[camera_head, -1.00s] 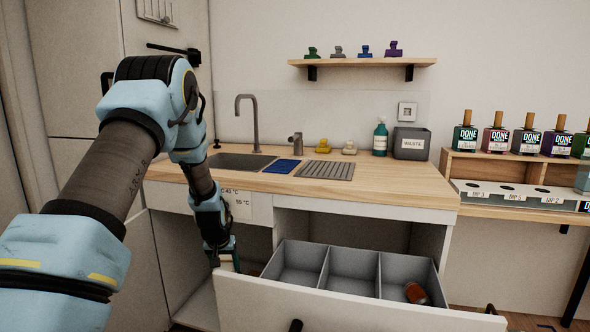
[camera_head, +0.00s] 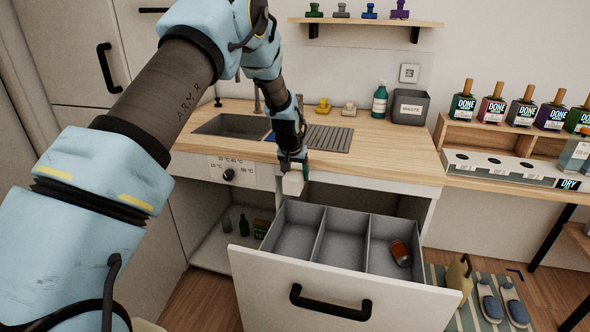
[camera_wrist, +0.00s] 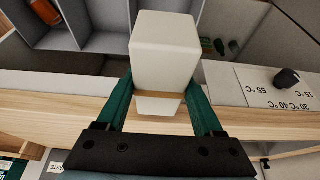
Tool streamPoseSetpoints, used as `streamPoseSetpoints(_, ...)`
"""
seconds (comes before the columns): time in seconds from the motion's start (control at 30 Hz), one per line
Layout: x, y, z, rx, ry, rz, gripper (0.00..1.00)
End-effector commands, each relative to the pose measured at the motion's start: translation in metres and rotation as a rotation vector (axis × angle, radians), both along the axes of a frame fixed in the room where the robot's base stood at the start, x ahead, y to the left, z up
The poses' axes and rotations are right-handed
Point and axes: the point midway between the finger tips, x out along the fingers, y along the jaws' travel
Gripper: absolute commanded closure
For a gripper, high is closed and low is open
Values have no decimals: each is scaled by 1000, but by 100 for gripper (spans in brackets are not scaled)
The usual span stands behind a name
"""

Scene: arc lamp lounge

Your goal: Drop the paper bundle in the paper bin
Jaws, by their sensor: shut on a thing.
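The paper bundle is a white block (camera_wrist: 164,48) with a brown band around it. My gripper (camera_wrist: 160,98) is shut on it, with one dark green finger on each side. In the head view my gripper (camera_head: 294,170) holds the bundle (camera_head: 293,184) in the air, in front of the counter edge and behind the back left of the pulled-out drawer. The drawer (camera_head: 345,282) holds grey bins in three compartments. The left compartment (camera_head: 293,240) and middle compartment (camera_head: 343,250) look empty. A red-brown can (camera_head: 401,253) lies in the right one. No bin label is readable.
The counter (camera_head: 400,150) has a sink (camera_head: 232,126), a green bottle (camera_head: 380,101) and a grey waste box (camera_head: 410,107). Under it at left stand a dark bottle (camera_head: 244,225) and small items. A yellow container (camera_head: 458,272) and slippers (camera_head: 490,302) are on the floor at right.

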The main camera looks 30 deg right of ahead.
Motion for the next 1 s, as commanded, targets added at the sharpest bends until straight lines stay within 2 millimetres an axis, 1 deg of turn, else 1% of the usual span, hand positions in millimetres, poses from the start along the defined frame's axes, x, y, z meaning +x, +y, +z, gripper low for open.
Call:
streamPoseSetpoints(0.03,0,0,-6,0,0,0,100)
streamPoseSetpoints(0.4,1,0,-47,-1,0,1,100)
streamPoseSetpoints(0.53,0,0,-53,-1,0,1,100)
streamPoseSetpoints(0.77,1,0,-53,-1,0,1,100)
streamPoseSetpoints(0.8,1,0,-53,-1,0,1,30)
streamPoseSetpoints(1.0,0,0,-53,-1,0,1,8)
